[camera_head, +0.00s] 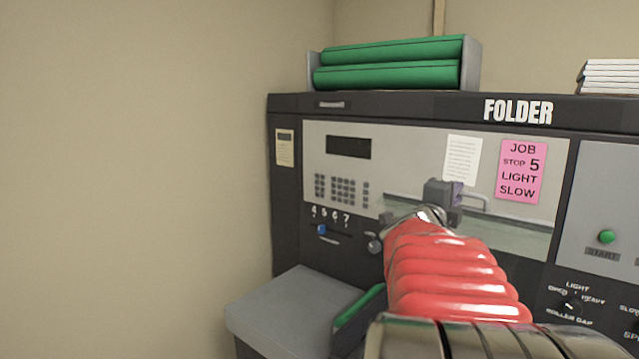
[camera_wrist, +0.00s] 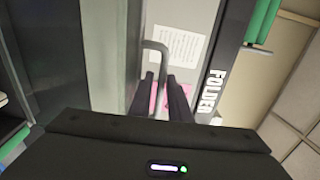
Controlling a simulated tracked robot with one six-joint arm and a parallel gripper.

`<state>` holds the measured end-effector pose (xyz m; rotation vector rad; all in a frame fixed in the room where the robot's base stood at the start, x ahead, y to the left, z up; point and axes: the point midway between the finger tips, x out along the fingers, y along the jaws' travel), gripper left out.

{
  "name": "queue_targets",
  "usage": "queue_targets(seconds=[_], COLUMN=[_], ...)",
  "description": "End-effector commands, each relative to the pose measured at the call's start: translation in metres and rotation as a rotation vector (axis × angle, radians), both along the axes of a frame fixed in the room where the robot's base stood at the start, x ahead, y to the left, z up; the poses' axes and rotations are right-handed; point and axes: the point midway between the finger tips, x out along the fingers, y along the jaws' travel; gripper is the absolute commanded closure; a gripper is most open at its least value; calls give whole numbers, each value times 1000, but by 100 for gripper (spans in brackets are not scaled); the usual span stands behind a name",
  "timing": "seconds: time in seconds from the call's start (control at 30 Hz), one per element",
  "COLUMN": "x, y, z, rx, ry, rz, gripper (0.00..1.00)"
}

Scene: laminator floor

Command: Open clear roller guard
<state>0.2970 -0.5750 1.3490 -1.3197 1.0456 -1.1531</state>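The clear roller guard (camera_head: 520,232) is a see-through panel on the front of the dark folder machine (camera_head: 285,220), and looks closed. Its grey bar handle (camera_head: 478,201) is on its upper part, just right of my gripper (camera_head: 446,194). In the wrist view, the handle (camera_wrist: 156,46) is a bent bar, and one leg of it appears to run between the two dark fingers of my gripper (camera_wrist: 163,88). The fingers stand apart, with a gap beside the bar, so my gripper looks open. My red arm hides the guard's lower middle.
A pink job card (camera_head: 522,170) reads stop 5, light, slow. A blue slider knob (camera_head: 321,229) sits below the keypad (camera_head: 341,190). A green start button (camera_head: 606,237) and roller gap dial (camera_head: 571,305) are at right. A grey tray (camera_head: 295,300) juts out at lower left.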

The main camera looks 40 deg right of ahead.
Motion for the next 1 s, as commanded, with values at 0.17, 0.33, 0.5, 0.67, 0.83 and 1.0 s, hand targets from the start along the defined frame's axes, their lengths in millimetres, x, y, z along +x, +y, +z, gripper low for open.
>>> queue_targets(seconds=[0.17, 0.33, 0.5, 0.67, 0.83, 1.0], x=[3, 6, 8, 8, 8, 8], y=[-24, -41, -49, -49, -49, -49], z=[1, 3, 3, 4, 4, 3], rx=[1, -1, 0, 0, 0, 0], ry=[1, 1, 0, 0, 0, 0], rz=[-1, -1, 0, 1, 0, 0], gripper=[83, 83, 83, 83, 87, 99])
